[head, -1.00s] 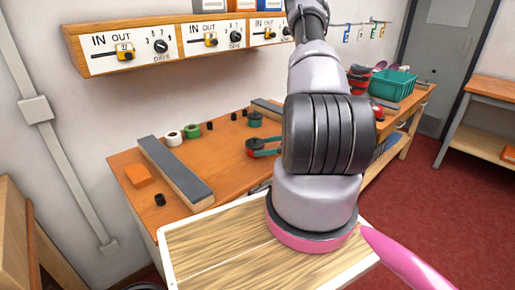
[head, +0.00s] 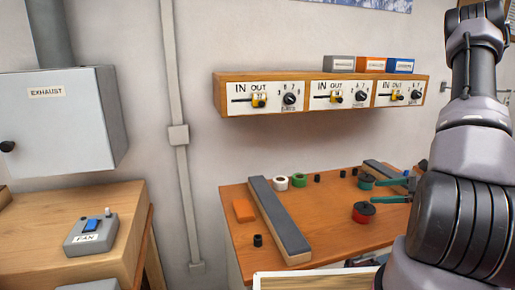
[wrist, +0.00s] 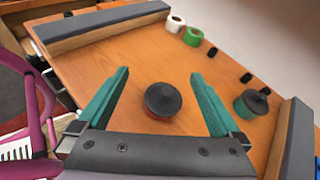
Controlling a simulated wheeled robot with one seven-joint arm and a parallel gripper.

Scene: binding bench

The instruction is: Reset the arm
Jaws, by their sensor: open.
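My arm stands at the right of the head view, and my gripper (head: 375,191) reaches over the orange-brown bench (head: 222,207). Its two teal fingers are spread wide and hold nothing. In the wrist view my gripper (wrist: 159,75) frames a red pot with a black lid (wrist: 165,100), which sits on the bench between and below the fingers in the picture. The red pot also shows in the head view (head: 364,212), just by the fingers. I cannot tell the exact height of the fingers above it.
A slider panel (head: 320,95) hangs above. A fan switch box (head: 90,233) and exhaust cabinet (head: 58,120) stand left.

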